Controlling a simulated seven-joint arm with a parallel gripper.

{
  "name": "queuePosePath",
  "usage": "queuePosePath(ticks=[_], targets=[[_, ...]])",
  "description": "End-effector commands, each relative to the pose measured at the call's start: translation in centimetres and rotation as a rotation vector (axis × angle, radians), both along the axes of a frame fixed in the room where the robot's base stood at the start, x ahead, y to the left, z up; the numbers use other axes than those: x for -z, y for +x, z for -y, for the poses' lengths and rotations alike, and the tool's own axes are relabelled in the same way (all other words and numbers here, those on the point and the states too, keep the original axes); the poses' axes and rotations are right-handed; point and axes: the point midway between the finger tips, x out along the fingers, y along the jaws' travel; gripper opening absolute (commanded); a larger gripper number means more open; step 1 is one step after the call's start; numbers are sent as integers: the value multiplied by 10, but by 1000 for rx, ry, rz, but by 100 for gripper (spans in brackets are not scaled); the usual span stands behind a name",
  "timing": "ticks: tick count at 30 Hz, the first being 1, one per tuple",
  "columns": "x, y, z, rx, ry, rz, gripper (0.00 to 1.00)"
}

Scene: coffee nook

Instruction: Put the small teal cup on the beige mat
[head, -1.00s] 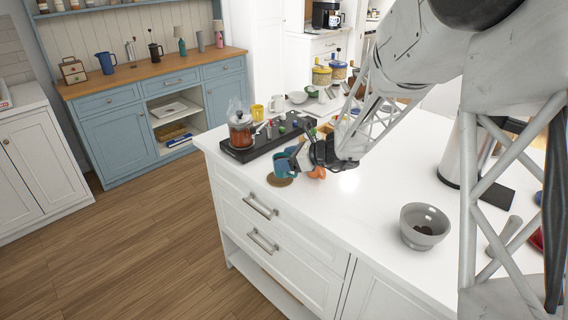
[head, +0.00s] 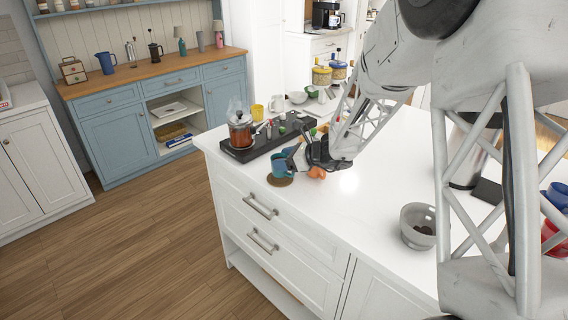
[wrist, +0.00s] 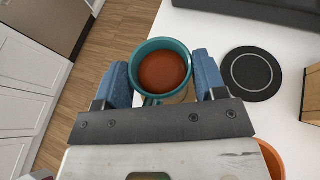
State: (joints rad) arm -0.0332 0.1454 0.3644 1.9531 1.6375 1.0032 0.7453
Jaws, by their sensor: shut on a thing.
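The small teal cup (head: 279,166) is at the left end of the white counter, held over the round tan-brown mat (head: 279,181). The mat's near rim shows below the cup; I cannot tell whether the two touch. In the wrist view the teal cup (wrist: 150,48) looks upright, with a brown inside. My gripper (wrist: 161,78) is shut on it, one blue finger on each side. In the head view my gripper (head: 294,158) reaches the cup from the right. A small beige patch (wrist: 186,95) shows beside the cup, mostly hidden.
A round dark coaster (wrist: 252,74) lies right of the cup. An orange cup (head: 317,172) is close to my gripper. A black tray (head: 262,145) with a glass pot (head: 240,131) stands behind. A grey bowl (head: 418,226) is at right. The counter's left edge is near.

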Motion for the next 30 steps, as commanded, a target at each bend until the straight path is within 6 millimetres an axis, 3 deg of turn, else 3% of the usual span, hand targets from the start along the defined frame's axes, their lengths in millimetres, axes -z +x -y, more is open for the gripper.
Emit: queuePosePath(ticks=[4, 18, 19, 21, 24, 30], targets=[[13, 0, 0, 1, 1, -2, 30], [17, 0, 0, 0, 1, 0, 30], [18, 0, 0, 0, 0, -1, 66], [17, 0, 0, 0, 0, 0, 77], [17, 0, 0, 0, 0, -1, 90], [17, 0, 0, 0, 0, -1, 90]])
